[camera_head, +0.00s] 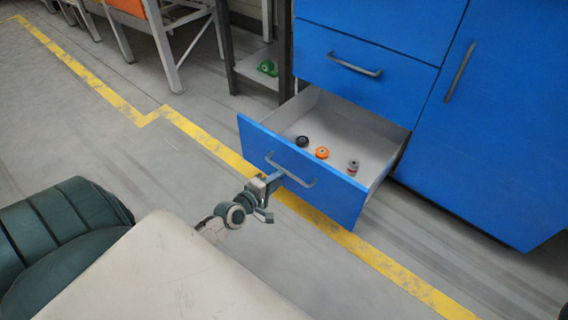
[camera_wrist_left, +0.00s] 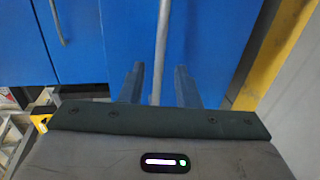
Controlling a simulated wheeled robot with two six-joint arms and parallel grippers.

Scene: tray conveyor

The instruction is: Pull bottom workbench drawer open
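The bottom drawer (camera_head: 318,188) of the blue workbench is pulled well out, showing its pale inside. Its grey bar handle (camera_head: 303,181) is on the blue front. My left gripper (camera_head: 276,180) is at the left part of this handle. In the left wrist view the handle bar (camera_wrist_left: 159,55) runs between the two fingers of my left gripper (camera_wrist_left: 158,85), with a gap visible on each side, so the fingers look open around it. My right gripper is not in view.
A black, an orange and a grey-red round part (camera_head: 353,166) lie in the drawer. A closed drawer (camera_head: 360,88) is above, a blue cabinet door (camera_head: 490,120) to the right. A shelf (camera_head: 255,66) with a green item stands left. The floor in front is clear.

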